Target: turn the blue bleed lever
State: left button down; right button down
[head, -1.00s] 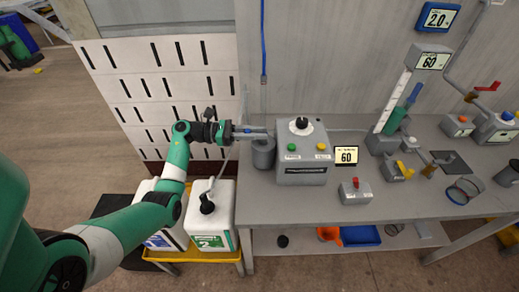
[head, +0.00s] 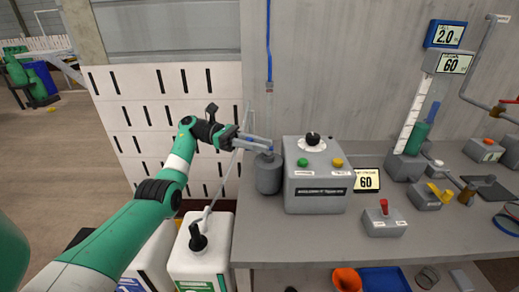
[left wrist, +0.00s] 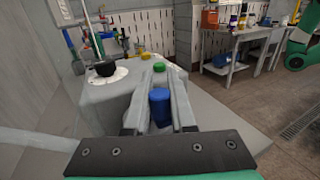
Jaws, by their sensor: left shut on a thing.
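The blue bleed lever (left wrist: 160,106) shows in the left wrist view as a short blue piece between my two fingers. My left gripper (head: 258,144) is shut on it, just above the grey cylinder (head: 269,175) at the left side of the grey control box (head: 316,180). In the left wrist view the fingers (left wrist: 160,118) lie on either side of the blue piece. In the head view the fingers hide most of the lever. My right gripper is in no view.
The box has a black knob (head: 313,138), a green button (head: 302,162) and a yellow button (head: 338,162). A display (head: 367,180) and a red-switch box (head: 384,220) stand to its right. White canisters (head: 201,258) stand below my left arm. Bare bench (head: 300,240) lies in front.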

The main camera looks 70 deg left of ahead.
pick_arm(q)
jog(key=c, duration=0.8)
grip_release()
jog(key=shift+w, duration=0.1)
jog(key=shift+o, duration=0.2)
jog(key=shift+s+a+f, duration=0.1)
jog(key=shift+s, duration=0.1)
jog(key=b+v, duration=0.2)
jog(key=v, duration=0.5)
jog(key=shift+b, duration=0.35)
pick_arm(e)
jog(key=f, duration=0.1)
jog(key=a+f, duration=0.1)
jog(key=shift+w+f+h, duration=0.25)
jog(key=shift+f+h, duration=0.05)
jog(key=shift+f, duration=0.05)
